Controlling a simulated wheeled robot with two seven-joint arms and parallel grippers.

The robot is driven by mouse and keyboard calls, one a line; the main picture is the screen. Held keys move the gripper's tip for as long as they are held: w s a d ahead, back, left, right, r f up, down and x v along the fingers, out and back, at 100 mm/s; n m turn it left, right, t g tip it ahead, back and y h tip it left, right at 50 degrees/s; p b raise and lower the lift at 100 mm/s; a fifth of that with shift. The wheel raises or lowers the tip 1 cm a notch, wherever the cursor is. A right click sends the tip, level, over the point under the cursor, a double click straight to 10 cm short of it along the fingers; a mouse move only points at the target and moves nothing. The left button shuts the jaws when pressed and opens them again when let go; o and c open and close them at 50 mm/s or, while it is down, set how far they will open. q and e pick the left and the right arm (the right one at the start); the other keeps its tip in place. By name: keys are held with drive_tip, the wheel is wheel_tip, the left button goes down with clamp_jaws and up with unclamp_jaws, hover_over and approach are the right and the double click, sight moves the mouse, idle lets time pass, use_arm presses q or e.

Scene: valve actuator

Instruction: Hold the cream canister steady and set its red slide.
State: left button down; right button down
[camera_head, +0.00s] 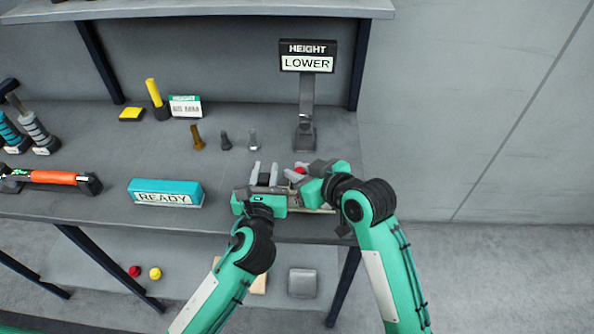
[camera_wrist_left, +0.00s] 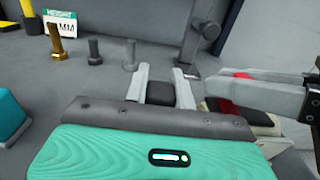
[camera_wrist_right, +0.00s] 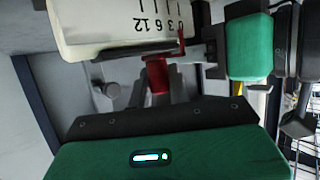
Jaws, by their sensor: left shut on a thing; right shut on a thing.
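The cream canister (camera_wrist_right: 120,22) fills the top of the right wrist view, with a scale marked 0 3 6 12; in the head view it is mostly hidden behind my grippers. Its red slide (camera_wrist_right: 157,76) sits below the scale, between the fingers of my right gripper (camera_wrist_right: 167,88), which is shut on it. My left gripper (camera_wrist_left: 160,80) is shut, with a dark block (camera_wrist_left: 160,94) between its fingers; this seems to be part of the canister, but the join is hidden. In the head view, the left gripper (camera_head: 265,173) and right gripper (camera_head: 300,174) are close together.
A stand sign (camera_head: 307,63) reads HEIGHT LOWER behind the grippers. A teal READY block (camera_head: 165,192) lies left on the grey bench (camera_head: 225,210). Several bolts (camera_head: 225,141) stand behind, with a small HEIGHT card (camera_head: 186,106). An orange-handled tool (camera_head: 53,177) lies far left.

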use_arm(q)
drive_tip(key=shift+f, duration=0.4)
use_arm(e)
drive_tip(key=d, duration=0.3)
drive_tip(key=shift+d+f, duration=0.1)
use_arm(q)
drive_tip(key=shift+a, duration=0.1)
use_arm(e)
drive_tip(key=shift+d, duration=0.25)
drive_tip(key=c, duration=1.6)
unclamp_jaws()
drive_tip(key=shift+d, duration=0.1)
use_arm(q)
drive_tip(key=shift+r, duration=0.1)
use_arm(e)
drive_tip(key=v, duration=1.2)
drive_tip(key=shift+s, duration=0.1)
